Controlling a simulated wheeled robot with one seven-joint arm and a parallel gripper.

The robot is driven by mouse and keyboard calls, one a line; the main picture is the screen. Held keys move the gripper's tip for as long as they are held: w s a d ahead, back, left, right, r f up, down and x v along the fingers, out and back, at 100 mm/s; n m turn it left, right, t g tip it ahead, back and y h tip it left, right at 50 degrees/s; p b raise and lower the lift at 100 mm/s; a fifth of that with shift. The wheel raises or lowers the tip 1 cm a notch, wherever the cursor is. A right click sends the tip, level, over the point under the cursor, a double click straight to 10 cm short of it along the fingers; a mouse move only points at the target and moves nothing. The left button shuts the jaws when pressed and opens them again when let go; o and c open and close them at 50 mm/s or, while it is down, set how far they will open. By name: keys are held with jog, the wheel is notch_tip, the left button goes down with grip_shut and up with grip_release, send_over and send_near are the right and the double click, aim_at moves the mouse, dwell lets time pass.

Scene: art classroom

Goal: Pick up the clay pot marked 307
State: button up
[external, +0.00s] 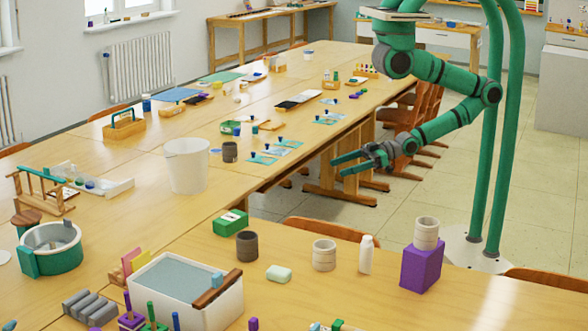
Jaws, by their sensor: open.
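Several pots stand on the tables, and no number is readable on any of them. A pale pot (324,256) stands on the near table, and another pale pot (426,234) sits on top of a purple block (422,265). A dark pot (247,247) stands further left on the near table, and a second dark pot (229,152) stands on the long table beside the white bucket. My gripper (338,167) is open and empty, pointing left. It is in the air near the long table's right edge, apart from all the pots.
A white bottle (366,255) stands between the two pale pots. A green box (230,222) and a pale green lump (278,273) flank the near dark pot. A white basin (226,309) fills the front. A white bucket (187,167) stands at left. Chairs (336,234) line the table edges.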

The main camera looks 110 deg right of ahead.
aim_at(324, 258)
jog(key=w+f+n+y, duration=0.1)
jog(key=w+f+n, duration=0.25)
jog(key=w, duration=0.85)
jog(key=w+a+f+n+g+y, duration=0.1)
jog(key=w+a+y, duration=0.1)
jog(key=a, duration=0.4)
jog(key=w+a+f+n+g+y, duration=0.1)
jog(key=w+a+n+y, duration=0.1)
jog(key=w+a, duration=0.3)
jog(key=w+a+f+n+g+y, duration=0.1)
jog(key=w+a+g+y, duration=0.1)
jog(key=a, duration=0.7)
jog(key=shift+w+f+n+y, duration=0.2)
jog(key=shift+w+n+y, duration=0.15)
jog(key=shift+w+y, duration=0.45)
jog(key=s+a+n+g+y, duration=0.1)
jog(key=a+g, duration=0.1)
jog(key=a, duration=0.3)
jog(key=s+a+r+n+g+y, duration=0.1)
jog(key=a+n+g, duration=0.1)
jog(key=a, duration=0.3)
jog(key=s+a+n+g+y, duration=0.1)
jog(key=s+a+n, duration=0.1)
jog(key=a, duration=0.3)
jog(key=shift+r+g+y, duration=0.4)
jog(key=x, duration=0.4)
jog(key=shift+s+a, duration=0.15)
jog(key=shift+x, duration=3.3)
